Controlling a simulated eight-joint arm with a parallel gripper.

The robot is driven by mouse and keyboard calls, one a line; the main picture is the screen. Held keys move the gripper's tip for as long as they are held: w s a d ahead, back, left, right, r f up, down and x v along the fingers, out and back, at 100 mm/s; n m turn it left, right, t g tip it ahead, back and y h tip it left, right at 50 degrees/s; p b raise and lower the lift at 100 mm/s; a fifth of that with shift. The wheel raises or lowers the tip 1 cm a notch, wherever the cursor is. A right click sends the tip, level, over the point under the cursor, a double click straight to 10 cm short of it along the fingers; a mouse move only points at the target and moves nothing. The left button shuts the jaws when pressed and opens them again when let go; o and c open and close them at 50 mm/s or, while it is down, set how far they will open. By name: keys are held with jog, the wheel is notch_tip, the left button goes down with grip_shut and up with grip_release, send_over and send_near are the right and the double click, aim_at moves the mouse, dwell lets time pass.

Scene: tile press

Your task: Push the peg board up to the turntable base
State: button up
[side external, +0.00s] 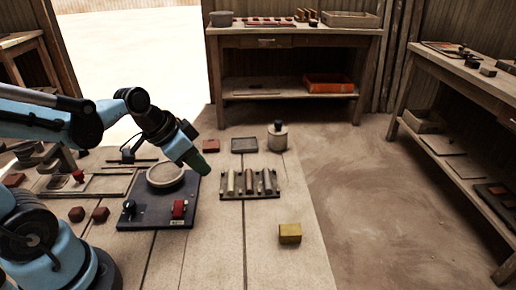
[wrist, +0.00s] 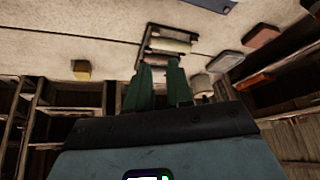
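The peg board (side external: 262,196) is a dark rack with several upright-looking light and brown cylinders, resting on the plank table. The turntable base (side external: 150,218) is a dark blue-grey plate to its left, bearing a round pale disc (side external: 165,175) and a red block. A narrow strip of bare table separates board and base. My gripper (side external: 203,170) has green fingers and hangs over the base's right edge, left of the board. In the wrist view the fingers (wrist: 159,64) are apart with a narrow gap, and the peg board (wrist: 143,45) is beyond them, partly hidden. The base's corner (wrist: 212,3) shows at the top.
A yellow block (side external: 290,233) lies front right of the board. Behind the board are a lidded jar (side external: 277,138), a dark tray (side external: 244,146) and a red block (side external: 211,146). The table's right edge is near. Bare planks lie in front of the board.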

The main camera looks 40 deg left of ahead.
aim_at(259, 189)
jog(key=f+m+h, duration=0.1)
jog(key=f, duration=0.1)
jog(key=w+a+f+m+h, duration=0.1)
jog(key=m, duration=0.1)
jog(key=f+m, duration=0.1)
jog(key=f, duration=0.1)
jog(key=shift+w+a+f+m+g+h, duration=0.25)
jog(key=shift+a+f+m+g+h, duration=0.05)
jog(key=shift+h, duration=0.1)
grip_shut()
jog(key=shift+f+m+h, duration=0.3)
jog(key=shift+f+m, duration=0.3)
jog(key=w+d, duration=0.8)
jog(key=shift+w+d, duration=0.15)
jog(key=shift+w+f, duration=0.1)
jog(key=shift+f, duration=0.7)
jog(key=s+a, duration=0.4)
jog(key=shift+s, duration=0.1)
jog(key=shift+r, duration=0.1)
